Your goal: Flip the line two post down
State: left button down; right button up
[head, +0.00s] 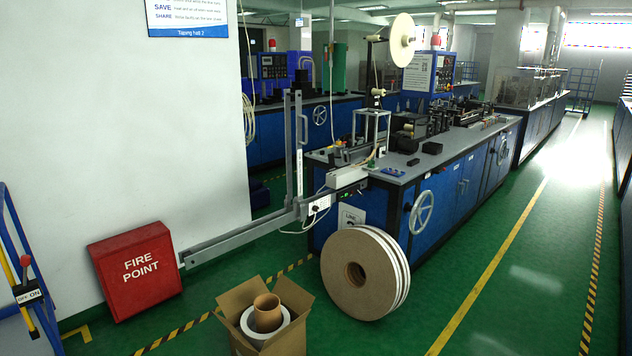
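A grey metal post (293,150) stands upright beside the near end of the blue machine line. It has two close rails and a small handle (304,129) on its right side. Its foot meets a long grey horizontal beam (235,238) that runs down-left towards the wall and right to the machine's end. A white sign (352,215) on the machine's end reads "LINE"; its lower part is hidden by a large reel. Neither of my grippers is in view.
A large reel (365,273) stands on the floor before the machine (450,192). An open cardboard box (283,342) with rolls sits in front. A red fire point box (135,270) stands by the wall at left. The green aisle at right is clear.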

aim_at(298, 101)
jog(key=i+l+z, duration=0.35)
jog(key=i, duration=0.15)
jog(key=i+l+z, duration=0.15)
jog(key=i+z, duration=0.15)
jog(key=i, duration=0.2)
jog(key=i+l+z, duration=0.1)
jog(key=i+z, duration=0.25)
jog(key=i, duration=0.15)
jog(key=i+u, duration=0.2)
jog(key=i, duration=0.25)
jog(key=i+l+u, duration=0.2)
jog(key=i, duration=0.2)
jog(key=i+l+u, duration=0.2)
jog(key=i, duration=0.25)
jog(key=i+l+u, duration=0.25)
jog(key=i+u, duration=0.25)
jog(key=i+l+u, duration=0.25)
jog(key=l+u, duration=0.25)
jog(key=i+l+u, duration=0.25)
jog(key=l+u, duration=0.2)
jog(key=j, duration=0.1)
